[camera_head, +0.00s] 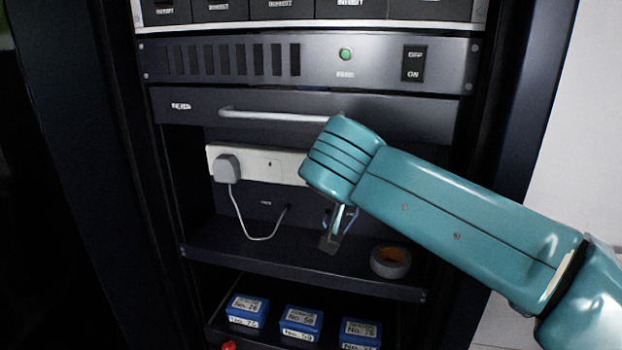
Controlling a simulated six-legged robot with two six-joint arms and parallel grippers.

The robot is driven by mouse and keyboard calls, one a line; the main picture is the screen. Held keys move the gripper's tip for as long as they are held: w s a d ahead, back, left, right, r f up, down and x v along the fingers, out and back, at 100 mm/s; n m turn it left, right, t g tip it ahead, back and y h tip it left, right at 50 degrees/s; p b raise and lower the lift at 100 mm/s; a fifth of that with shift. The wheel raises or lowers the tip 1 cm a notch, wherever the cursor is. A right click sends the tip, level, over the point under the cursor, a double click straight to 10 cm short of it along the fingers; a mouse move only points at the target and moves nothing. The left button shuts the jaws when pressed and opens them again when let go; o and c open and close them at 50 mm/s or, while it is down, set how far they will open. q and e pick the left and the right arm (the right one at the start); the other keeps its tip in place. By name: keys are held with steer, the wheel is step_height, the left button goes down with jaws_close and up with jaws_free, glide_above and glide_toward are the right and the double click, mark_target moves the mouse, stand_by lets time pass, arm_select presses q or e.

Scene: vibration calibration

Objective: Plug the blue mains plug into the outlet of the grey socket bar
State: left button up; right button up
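The socket bar (258,160) is pale and fixed at the back of an open rack bay. A grey plug (226,167) with a grey cable sits in its left end. My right arm covers the bar's right end, so any outlet there is hidden. My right gripper (332,240) points down below the bar, above the shelf. Its fingers are small and partly hidden, so I cannot tell whether they are open or hold anything. A thin blue cable (325,217) shows beside the gripper. The blue plug itself cannot be made out. My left gripper is not in view.
A roll of tape (390,262) lies on the shelf (290,266) right of my gripper. A drawer with a handle (270,116) is above the bay. Below stand several blue boxes (301,322) and a red object (229,345). The shelf's left part is clear.

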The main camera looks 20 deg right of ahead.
steer(key=shift+w, duration=0.1)
stand_by(0.4)
steer(key=shift+r, duration=0.1)
steer(key=o, duration=1.1)
steer(key=shift+v, duration=2.45)
